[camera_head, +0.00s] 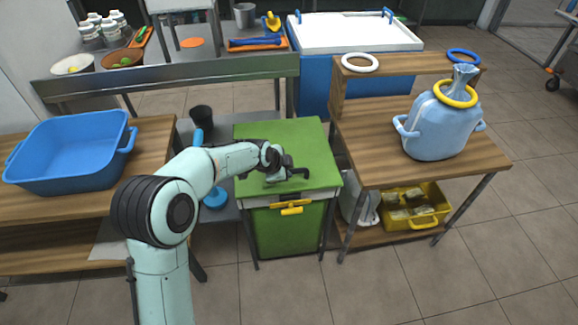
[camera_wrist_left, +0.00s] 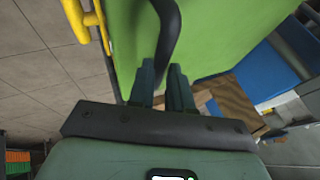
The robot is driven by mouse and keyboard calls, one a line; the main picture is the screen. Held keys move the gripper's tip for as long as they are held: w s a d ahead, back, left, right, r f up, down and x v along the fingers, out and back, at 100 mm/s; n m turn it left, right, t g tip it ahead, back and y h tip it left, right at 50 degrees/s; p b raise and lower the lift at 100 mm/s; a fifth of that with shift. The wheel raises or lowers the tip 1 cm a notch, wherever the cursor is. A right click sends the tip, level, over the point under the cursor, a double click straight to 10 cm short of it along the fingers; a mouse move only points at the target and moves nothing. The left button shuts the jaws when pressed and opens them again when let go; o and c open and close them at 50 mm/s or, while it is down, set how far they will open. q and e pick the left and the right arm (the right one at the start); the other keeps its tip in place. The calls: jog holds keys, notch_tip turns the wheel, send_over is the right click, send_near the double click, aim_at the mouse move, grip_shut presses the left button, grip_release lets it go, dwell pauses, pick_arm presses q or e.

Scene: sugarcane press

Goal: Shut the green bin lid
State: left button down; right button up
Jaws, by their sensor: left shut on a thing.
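The green bin (camera_head: 275,240) stands on the floor between two wooden tables, with a yellow handle (camera_head: 291,208) on its front. Its green lid (camera_head: 300,137) lies about flat over the top; I see no clear gap at the front edge. My left gripper (camera_head: 288,173) is over the lid, shut on the lid's black handle (camera_head: 299,172). In the left wrist view, the gripper (camera_wrist_left: 163,78) has its fingers on either side of the curved black handle (camera_wrist_left: 170,28), with the green lid behind. My right gripper is out of view.
A blue tub (camera_head: 70,160) sits on the left table. A light-blue sack (camera_head: 440,130) with a yellow ring stands on the right table. A yellow crate (camera_head: 412,222) is on the shelf below. Tiled floor in front is clear.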

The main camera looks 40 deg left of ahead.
pick_arm(q)
jog(key=shift+s+d+f, duration=0.25)
jog(key=shift+d+f, duration=0.05)
jog(key=shift+f, duration=0.3)
jog(key=shift+s+d+f, duration=0.2)
jog(key=shift+d+f, duration=0.05)
jog(key=shift+f, duration=0.3)
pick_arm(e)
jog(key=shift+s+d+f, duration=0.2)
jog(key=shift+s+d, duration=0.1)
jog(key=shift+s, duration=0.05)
pick_arm(q)
jog(key=c, duration=1.1)
grip_release()
jog(key=shift+w+f, duration=0.1)
jog(key=shift+w, duration=0.05)
jog(key=shift+o, duration=0.2)
jog(key=shift+a, duration=0.1)
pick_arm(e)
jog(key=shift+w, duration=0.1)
